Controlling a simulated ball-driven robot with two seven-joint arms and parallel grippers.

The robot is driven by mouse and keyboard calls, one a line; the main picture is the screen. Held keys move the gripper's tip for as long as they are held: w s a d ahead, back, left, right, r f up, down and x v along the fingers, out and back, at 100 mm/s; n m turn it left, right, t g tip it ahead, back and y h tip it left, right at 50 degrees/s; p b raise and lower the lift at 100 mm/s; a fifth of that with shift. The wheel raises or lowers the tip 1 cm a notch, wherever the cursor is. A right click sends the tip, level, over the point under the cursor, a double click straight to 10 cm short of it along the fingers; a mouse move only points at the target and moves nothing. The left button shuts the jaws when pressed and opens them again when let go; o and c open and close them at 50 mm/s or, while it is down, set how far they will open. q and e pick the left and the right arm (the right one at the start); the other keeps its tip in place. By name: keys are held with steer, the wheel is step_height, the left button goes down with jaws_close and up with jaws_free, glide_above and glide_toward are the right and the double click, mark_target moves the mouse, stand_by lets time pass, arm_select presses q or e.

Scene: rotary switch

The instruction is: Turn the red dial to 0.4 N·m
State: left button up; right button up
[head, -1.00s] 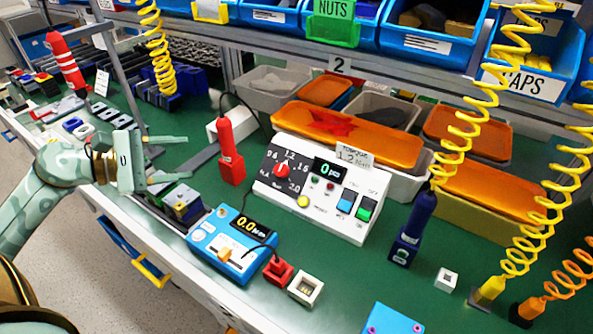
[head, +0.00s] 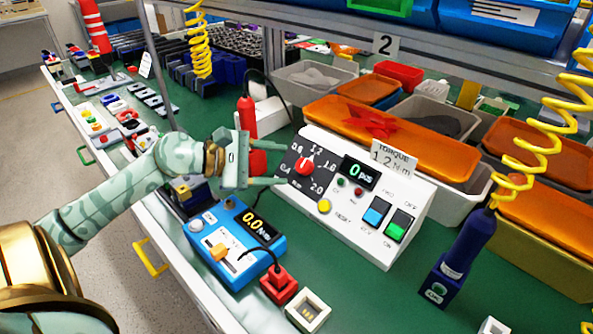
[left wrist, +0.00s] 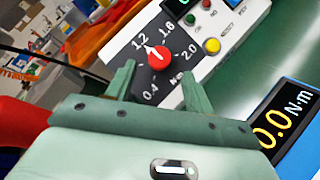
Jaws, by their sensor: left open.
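The red dial (head: 304,166) is a round knob on the black scale at the left end of a white control box (head: 352,205). It also shows in the left wrist view (left wrist: 155,57), where its white mark appears to face 1.2. The 0.4 mark (left wrist: 150,90) lies on the side nearer my gripper. A card on the box reads TORQUE 1.2 N·m (head: 394,160). My left gripper (head: 281,163) is open and empty just left of the dial, fingers towards it. In the left wrist view its fingertips (left wrist: 158,76) lie either side of the dial's near side, apparently not gripping it.
A blue meter (head: 237,243) reading 0.0 N·m stands below the gripper. A red screwdriver (head: 247,118) stands behind it. A dark blue driver (head: 459,255) stands right of the box. Red (head: 279,284) and white (head: 308,311) small blocks sit in front. Orange-lidded bins (head: 365,130) stand behind.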

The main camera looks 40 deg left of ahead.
mark_target(300, 166)
arm_select(q)
steer(key=b+x, duration=0.1)
steer(key=x, duration=0.3)
steer(key=shift+w, duration=0.1)
